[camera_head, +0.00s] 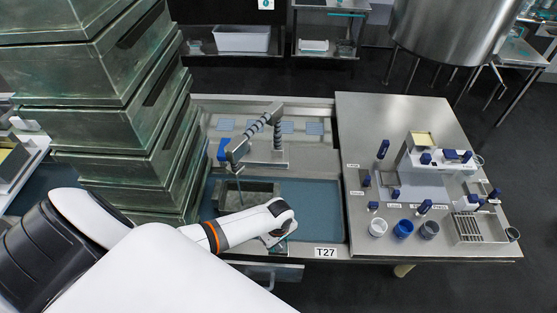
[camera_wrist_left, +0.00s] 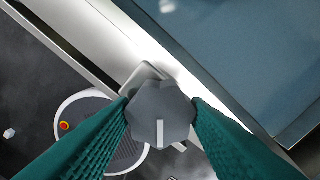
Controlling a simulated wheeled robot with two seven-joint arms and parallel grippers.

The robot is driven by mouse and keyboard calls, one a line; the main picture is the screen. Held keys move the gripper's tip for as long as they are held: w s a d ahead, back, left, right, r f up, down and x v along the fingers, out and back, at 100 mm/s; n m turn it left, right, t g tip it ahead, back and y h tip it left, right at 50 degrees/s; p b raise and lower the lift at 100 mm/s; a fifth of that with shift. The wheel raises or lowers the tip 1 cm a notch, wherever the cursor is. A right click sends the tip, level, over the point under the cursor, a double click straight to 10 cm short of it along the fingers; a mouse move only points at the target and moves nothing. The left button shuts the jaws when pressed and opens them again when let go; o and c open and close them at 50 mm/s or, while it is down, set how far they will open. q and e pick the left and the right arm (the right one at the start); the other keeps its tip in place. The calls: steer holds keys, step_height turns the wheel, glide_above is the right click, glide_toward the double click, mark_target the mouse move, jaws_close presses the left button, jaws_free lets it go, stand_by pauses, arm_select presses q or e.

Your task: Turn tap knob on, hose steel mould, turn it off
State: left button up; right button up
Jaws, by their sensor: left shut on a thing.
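The grey, many-sided tap knob (camera_wrist_left: 161,114) with a pale marker line sits between the green fingers of my left gripper (camera_wrist_left: 160,108) in the wrist view. The fingers are shut on it from both sides. In the head view my left gripper (camera_head: 278,238) is at the front edge of the sink and hides the knob. The steel mould (camera_head: 262,187) is a dark grey box lying in the blue-floored sink, partly behind my arm. The hose (camera_head: 268,118) arches above it, its blue-handled spray head (camera_head: 223,150) pointing down at the mould's left part. My right gripper is out of view.
Tall stacked greenish metal boxes (camera_head: 105,75) stand left of the sink (camera_head: 318,210). On the right, a steel worktop (camera_head: 385,120) holds blue-handled tools, several cups and a drain rack (camera_head: 468,229). The sink's right half is clear.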

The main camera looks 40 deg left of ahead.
arm_select(q)
steer(key=n+p, duration=0.2)
steer(key=n, duration=0.1)
steer(key=shift+d+r, duration=0.1)
steer(key=shift+n+p, duration=0.9)
steer(key=shift+n, duration=0.5)
steer(key=o, duration=0.9)
step_height(320, 180, up, 12)
steer(key=shift+f+p, duration=0.1)
steer(key=shift+p, duration=0.85)
